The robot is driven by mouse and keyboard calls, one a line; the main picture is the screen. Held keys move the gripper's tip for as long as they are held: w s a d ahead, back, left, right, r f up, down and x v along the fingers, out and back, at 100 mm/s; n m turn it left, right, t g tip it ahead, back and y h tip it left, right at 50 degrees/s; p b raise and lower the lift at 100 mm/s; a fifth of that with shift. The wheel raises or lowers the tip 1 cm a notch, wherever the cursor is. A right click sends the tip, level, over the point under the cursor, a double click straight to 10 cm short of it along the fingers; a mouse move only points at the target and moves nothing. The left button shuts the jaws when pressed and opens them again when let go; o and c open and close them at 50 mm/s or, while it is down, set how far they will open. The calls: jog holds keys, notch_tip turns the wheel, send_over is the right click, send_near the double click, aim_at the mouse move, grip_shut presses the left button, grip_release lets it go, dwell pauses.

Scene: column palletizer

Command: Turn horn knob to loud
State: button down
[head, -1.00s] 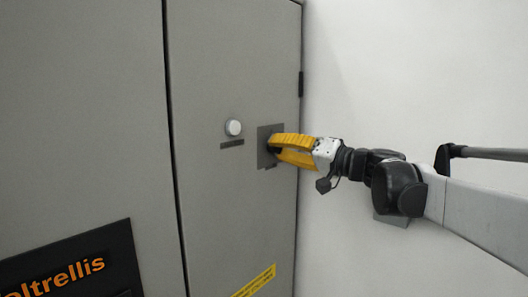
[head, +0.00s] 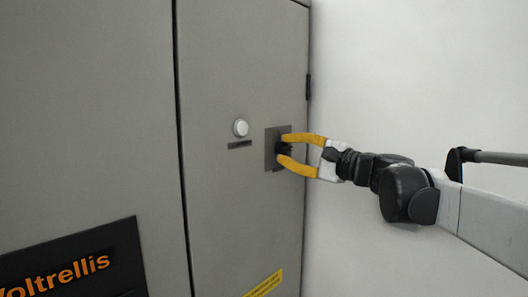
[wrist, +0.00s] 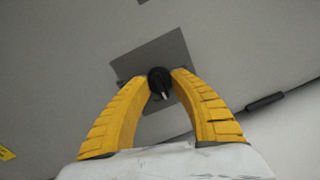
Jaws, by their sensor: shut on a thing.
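The horn knob (wrist: 159,80) is a round black knob with a pale pointer line, set on a square grey plate (wrist: 165,52) that looks tilted in the wrist view. My gripper (wrist: 160,82) has its two yellow fingers on either side of the knob, shut on it. In the head view my gripper (head: 284,147) reaches from the right to the plate (head: 271,158) on the cabinet door. There the fingers stand one above the other and partly hide the knob.
A white round button (head: 240,128) with a dark label under it sits left of the plate. The grey cabinet (head: 225,220) has a hinge (head: 308,87) on its right edge. A plain white wall (head: 420,70) stands to the right. A Voltrellis sign (head: 70,265) is at lower left.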

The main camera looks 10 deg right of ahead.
jog(key=m, duration=0.5)
jog(key=shift+m+h, duration=0.3)
jog(key=shift+m, duration=0.1)
dwell(0.3)
jog(key=c, duration=1)
grip_release()
jog(key=v, duration=1.2)
jog(key=shift+a+f, duration=0.1)
jog(key=shift+f, duration=0.05)
